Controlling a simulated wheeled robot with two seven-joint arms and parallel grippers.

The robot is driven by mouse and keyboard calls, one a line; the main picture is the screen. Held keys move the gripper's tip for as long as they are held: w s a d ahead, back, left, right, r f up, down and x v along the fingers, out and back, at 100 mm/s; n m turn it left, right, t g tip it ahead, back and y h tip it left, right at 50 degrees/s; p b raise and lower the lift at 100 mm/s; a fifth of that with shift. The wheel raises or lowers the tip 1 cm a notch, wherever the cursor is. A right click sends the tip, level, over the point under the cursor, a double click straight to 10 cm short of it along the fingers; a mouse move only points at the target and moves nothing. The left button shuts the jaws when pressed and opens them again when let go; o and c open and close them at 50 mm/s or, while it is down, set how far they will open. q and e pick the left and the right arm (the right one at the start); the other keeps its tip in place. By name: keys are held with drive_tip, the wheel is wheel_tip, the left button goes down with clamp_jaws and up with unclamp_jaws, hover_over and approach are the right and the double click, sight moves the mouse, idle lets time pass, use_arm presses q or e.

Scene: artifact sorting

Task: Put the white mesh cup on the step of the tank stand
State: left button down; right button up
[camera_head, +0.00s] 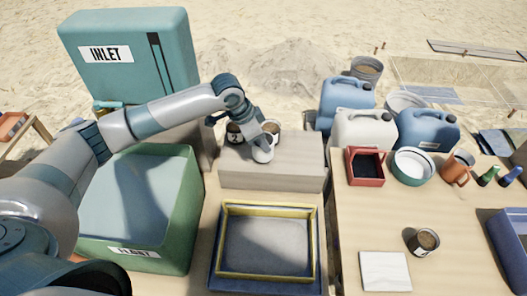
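The tank stand's pale step (272,178) is in the middle of the head view. My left arm reaches over it from the left, and my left gripper (262,150) is low at the step top. Its fingers are not clear, so I cannot tell whether it is open or shut. A cup marked 2 (233,133) and another brown-filled cup (273,128) are beside the gripper, partly hidden by the arm. I cannot make out mesh on any cup. My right gripper is not in view.
A teal INLET tank (125,75) stands behind the green FLOAT tank (185,225). A yellow-rimmed tray (267,278) lies before the step. The right table holds a white tile (385,271), a red box (366,180), a round bowl (413,181) and several jerrycans behind.

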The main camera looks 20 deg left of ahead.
use_arm(q)
drive_tip(key=shift+f+p, duration=0.75)
drive_tip(key=shift+f, duration=1.25)
drive_tip(key=c, duration=2)
unclamp_jaws()
drive_tip(key=shift+f, duration=0.1)
drive_tip(key=b+v, duration=0.2)
drive_tip(key=v, duration=1)
